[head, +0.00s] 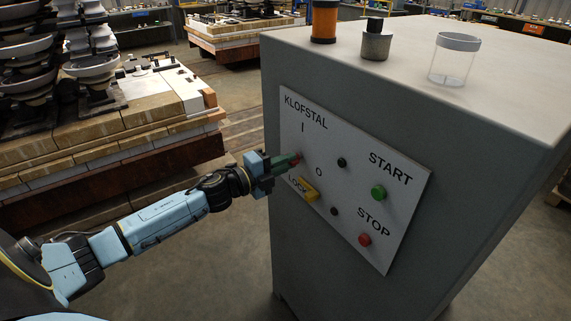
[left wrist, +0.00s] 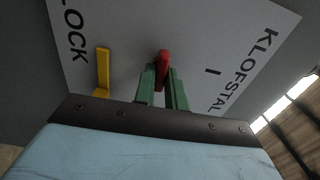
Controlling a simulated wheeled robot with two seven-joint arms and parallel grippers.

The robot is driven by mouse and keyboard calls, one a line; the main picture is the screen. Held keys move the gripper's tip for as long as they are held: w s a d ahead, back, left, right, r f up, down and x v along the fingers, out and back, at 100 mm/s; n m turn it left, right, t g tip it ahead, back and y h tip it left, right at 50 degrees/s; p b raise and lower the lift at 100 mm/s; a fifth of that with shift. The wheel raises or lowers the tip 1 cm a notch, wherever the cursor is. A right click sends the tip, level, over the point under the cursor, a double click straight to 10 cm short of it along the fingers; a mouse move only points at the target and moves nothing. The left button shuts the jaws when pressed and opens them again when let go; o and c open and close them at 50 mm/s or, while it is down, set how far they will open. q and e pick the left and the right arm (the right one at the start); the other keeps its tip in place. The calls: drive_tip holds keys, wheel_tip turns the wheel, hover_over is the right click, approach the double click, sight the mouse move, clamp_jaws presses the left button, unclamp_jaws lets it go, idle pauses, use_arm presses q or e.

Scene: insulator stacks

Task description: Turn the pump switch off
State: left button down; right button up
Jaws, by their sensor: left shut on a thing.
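The grey cabinet (head: 300,240) carries a tilted white control panel (head: 350,180) marked KLOFSTAL, I, O, LOCK, START and STOP. The red pump switch (head: 297,158) is on the panel's left part, below the I mark. My left gripper (head: 288,163) reaches it from the left, its green fingers partly covering it. In the left wrist view, the red switch (left wrist: 163,62) stands between the tips of my left gripper (left wrist: 163,84), which is shut on it. A yellow lock piece (head: 310,191) is just below, and it also shows in the left wrist view (left wrist: 103,72). My right gripper is not visible.
A green START button (head: 378,193), a red STOP button (head: 365,240) and black knobs (head: 342,162) are right of my gripper. An orange cylinder (head: 324,20), a grey black-capped jar (head: 375,42) and a clear jar (head: 454,60) stand on top. Loaded pallets (head: 130,125) stand left.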

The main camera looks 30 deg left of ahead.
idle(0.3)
use_arm(q)
drive_tip(key=c, duration=1.5)
unclamp_jaws()
drive_tip(key=shift+b+v, duration=0.7)
drive_tip(key=shift+v, duration=6.05)
